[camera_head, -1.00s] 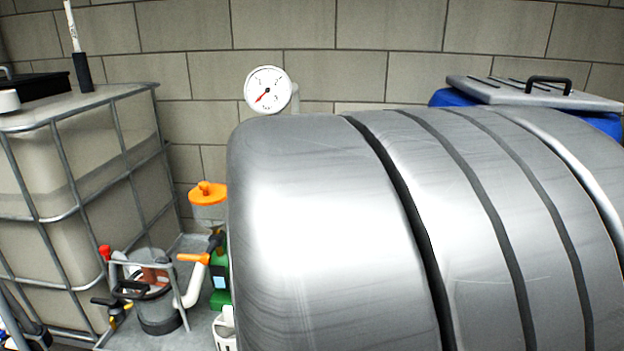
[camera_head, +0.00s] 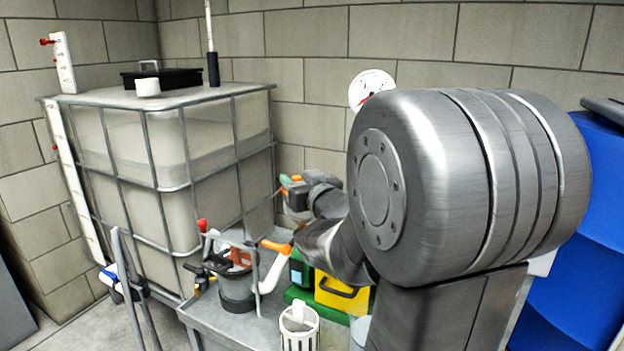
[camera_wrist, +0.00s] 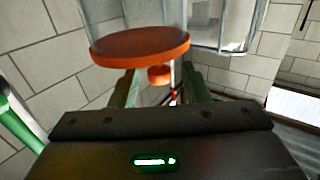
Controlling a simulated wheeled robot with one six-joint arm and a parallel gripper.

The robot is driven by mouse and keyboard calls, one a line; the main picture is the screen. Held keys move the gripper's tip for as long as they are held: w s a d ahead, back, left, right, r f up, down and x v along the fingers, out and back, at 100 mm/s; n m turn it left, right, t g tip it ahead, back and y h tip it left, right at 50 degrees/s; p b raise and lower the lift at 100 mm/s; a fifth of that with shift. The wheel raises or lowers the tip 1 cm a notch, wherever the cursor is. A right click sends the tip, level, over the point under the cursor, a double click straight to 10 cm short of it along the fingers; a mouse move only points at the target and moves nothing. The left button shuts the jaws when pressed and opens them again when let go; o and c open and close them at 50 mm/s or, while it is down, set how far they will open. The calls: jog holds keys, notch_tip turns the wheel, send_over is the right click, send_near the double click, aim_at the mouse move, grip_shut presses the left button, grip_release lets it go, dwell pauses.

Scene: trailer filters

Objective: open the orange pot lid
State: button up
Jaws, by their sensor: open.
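The orange pot lid (camera_wrist: 140,46) fills the upper middle of the wrist view as a round orange disc. Its small knob (camera_wrist: 159,75) shows between the two fingers of my gripper (camera_wrist: 162,88). The fingers are open and stand on either side of the knob; I cannot tell whether they touch it. In the head view my gripper (camera_head: 286,188) is beside the caged tank, with a little orange of the lid (camera_head: 296,178) at its fingers. The pot body is mostly hidden behind my arm in the head view.
A white caged tank (camera_head: 174,147) stands left. A pressure gauge (camera_head: 370,86) is behind my arm.

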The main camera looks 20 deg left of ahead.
aim_at(295, 176)
jog(key=shift+x, duration=1.6)
grip_shut()
jog(key=shift+r+p, duration=0.15)
jog(key=shift+p, duration=0.15)
